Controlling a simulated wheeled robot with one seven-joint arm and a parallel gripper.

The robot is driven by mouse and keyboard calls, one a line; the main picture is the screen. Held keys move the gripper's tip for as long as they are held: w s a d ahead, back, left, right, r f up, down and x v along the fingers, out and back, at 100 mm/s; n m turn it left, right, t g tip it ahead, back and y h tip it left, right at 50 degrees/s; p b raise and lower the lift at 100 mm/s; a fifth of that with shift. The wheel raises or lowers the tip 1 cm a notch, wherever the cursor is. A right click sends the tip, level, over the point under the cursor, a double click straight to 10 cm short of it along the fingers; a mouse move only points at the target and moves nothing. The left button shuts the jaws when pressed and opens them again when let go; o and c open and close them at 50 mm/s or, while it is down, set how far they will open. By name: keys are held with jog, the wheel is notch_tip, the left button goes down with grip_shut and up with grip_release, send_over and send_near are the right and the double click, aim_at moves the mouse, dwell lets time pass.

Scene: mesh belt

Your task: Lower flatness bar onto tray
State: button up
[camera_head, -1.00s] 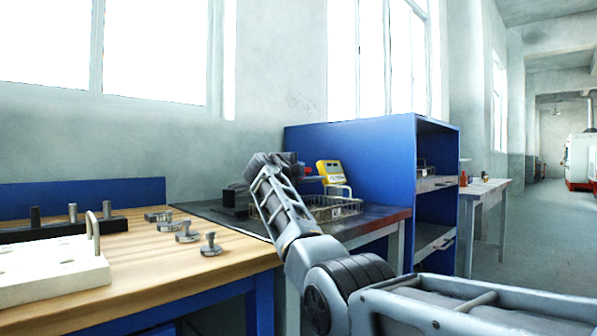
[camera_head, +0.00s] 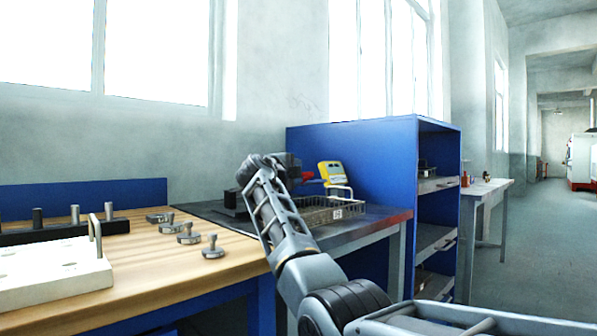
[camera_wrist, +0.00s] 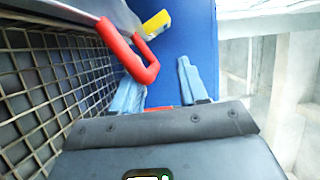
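The wire-mesh tray (camera_head: 330,212) sits on the dark bench top and fills the left of the wrist view (camera_wrist: 45,95). In the wrist view a grey bar-like piece (camera_wrist: 85,8) lies over the mesh at the top left. A red loop handle (camera_wrist: 142,68) runs from it across the tip of my left finger. My gripper (camera_wrist: 160,75) is at the tray's edge, its blue fingers apart with blue panel showing between them. A red strip shows low between the fingers; what it belongs to is unclear. My forearm and wrist hide part of the tray in the head view.
A yellow device (camera_head: 332,172) stands behind the tray, near the blue cabinet (camera_head: 365,160). Left, a wooden bench (camera_head: 165,262) carries a white block (camera_head: 45,275) and several metal knobs. Open floor lies to the right.

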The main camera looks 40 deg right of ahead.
jog(key=v, duration=0.4)
jog(key=shift+s+a+r, duration=0.1)
jog(key=shift+a, duration=0.3)
